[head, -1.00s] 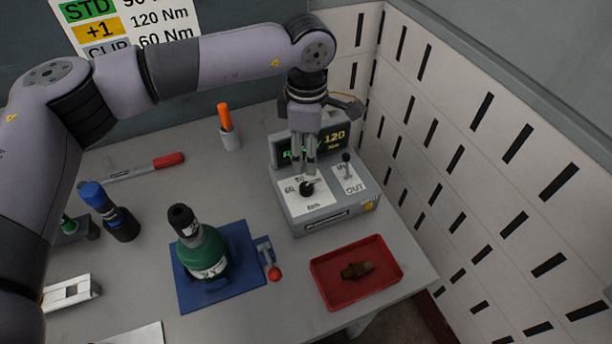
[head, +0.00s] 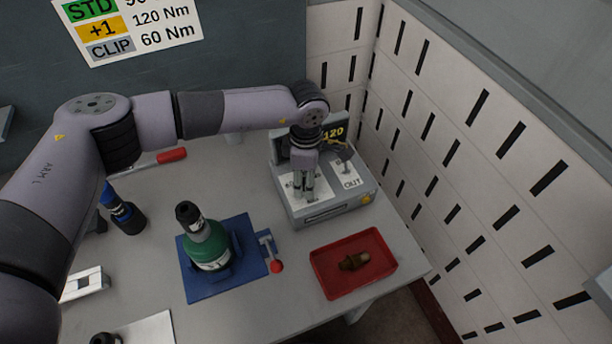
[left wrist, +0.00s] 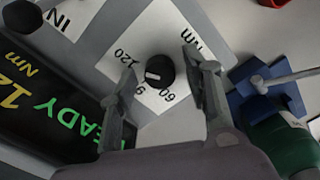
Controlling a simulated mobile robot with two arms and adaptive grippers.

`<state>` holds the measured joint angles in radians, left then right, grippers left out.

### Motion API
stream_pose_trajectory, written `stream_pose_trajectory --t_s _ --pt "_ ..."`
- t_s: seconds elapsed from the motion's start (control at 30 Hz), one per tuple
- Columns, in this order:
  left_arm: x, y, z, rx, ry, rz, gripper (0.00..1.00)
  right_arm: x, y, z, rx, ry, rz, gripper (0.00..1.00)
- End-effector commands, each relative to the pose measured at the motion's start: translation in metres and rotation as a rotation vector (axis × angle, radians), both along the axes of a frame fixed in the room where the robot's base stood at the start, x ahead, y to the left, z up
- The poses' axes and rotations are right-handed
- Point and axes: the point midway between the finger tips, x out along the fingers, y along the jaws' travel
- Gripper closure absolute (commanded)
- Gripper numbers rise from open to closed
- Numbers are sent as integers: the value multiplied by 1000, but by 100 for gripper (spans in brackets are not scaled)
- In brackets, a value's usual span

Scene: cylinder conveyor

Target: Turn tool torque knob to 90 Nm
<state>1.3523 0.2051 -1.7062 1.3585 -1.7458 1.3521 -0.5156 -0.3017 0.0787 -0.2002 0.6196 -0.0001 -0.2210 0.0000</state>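The torque tester (head: 335,207) is a grey box at the back right of the table. Its black knob (left wrist: 160,70) shows in the left wrist view on a white dial plate (left wrist: 155,30) marked 120, 90 and 60. The knob's white mark points left, roughly between 120 and 90. The tester's display (head: 333,133) reads 120, and in the left wrist view the screen (left wrist: 50,105) also shows READY. My left gripper (head: 303,194) points down over the dial and hides the knob in the head view. Its fingers (left wrist: 160,68) are open, one on each side of the knob, with gaps visible.
An IN/OUT lever (head: 346,155) stands right of the dial. A green-and-black tool (head: 207,245) stands on a blue mat (head: 203,292). A red tray (head: 325,283) with a brass part (head: 354,261) lies in front of the tester. A slotted white wall (head: 440,150) bounds the right.

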Motion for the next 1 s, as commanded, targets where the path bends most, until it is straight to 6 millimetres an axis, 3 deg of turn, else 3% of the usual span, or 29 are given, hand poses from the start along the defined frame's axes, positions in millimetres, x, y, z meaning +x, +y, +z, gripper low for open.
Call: stream_pose_trajectory --t_s 0.63,1.0 --pt "0 0 1 0 0 0 100 1 -3 0 -3 -2 1 100" --pt "0 0 -2 1 0 55 100 2 -2 -12 -3 -3 1 100"
